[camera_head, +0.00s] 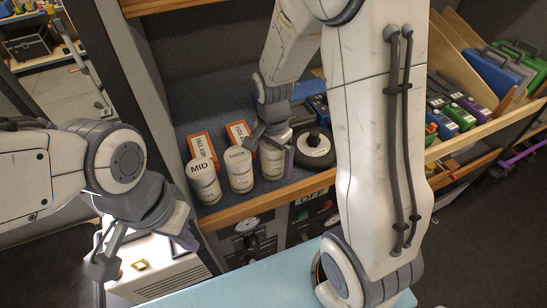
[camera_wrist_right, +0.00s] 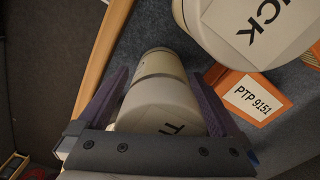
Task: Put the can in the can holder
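Three pale cans stand in a row on the shelf in the head view: one marked MID (camera_head: 204,182), one marked THICK (camera_head: 240,170), and a third can (camera_head: 271,162) at the right. My right gripper (camera_head: 272,140) is lowered around the third can. In the right wrist view this can (camera_wrist_right: 165,105) lies between the fingers, with narrow gaps visible; its label is partly hidden. My left gripper (camera_head: 143,252) is open and empty, in front of the shelf at the lower left. A dark ring (camera_head: 318,272) on the blue surface is mostly hidden by my right arm; I cannot tell whether it is the can holder.
Orange-and-white boxes (camera_head: 202,146) stand behind the cans. A dark round disc (camera_head: 314,149) lies right of the third can. The THICK can (camera_wrist_right: 245,30) is close in the right wrist view. A light blue surface (camera_head: 250,290) is at the front. Bins with colored items (camera_head: 460,115) stand at right.

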